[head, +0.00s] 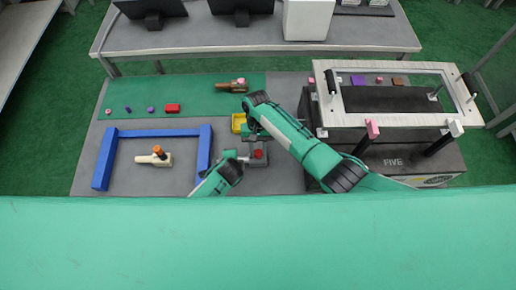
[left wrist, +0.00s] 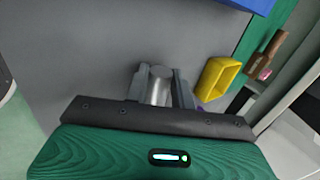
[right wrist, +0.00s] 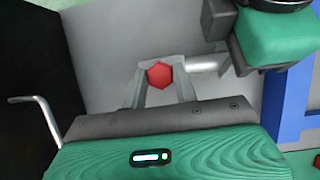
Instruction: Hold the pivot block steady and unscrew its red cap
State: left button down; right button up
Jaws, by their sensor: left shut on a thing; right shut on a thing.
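The grey pivot block, with a silver cylindrical stub (left wrist: 158,88), is on the grey table left of centre in the head view. Its red cap (head: 258,153) faces up, and it shows as a red hexagon (right wrist: 160,75) in the right wrist view. My left gripper (head: 243,158) is shut on the stub from the left side. The fingers hide much of the block. I cannot tell whether the cap has turned.
A yellow bin (head: 238,122) stands just behind the block. A blue frame (head: 152,133) surrounds a beige piece with an orange top (head: 158,153) at left. A white lever frame (head: 400,66) stands at right. A red block (head: 172,108) and a brown piece (head: 228,86) lie behind.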

aim_at(258, 155)
jog(key=shift+r, duration=1.5)
pick_arm(q)
jog(key=c, duration=1.1)
grip_release()
jog(key=shift+f, duration=0.1)
jog(key=shift+s, duration=0.15)
jog(key=v, duration=1.2)
jog(key=shift+w, duration=0.25)
jog(key=shift+r, duration=0.25)
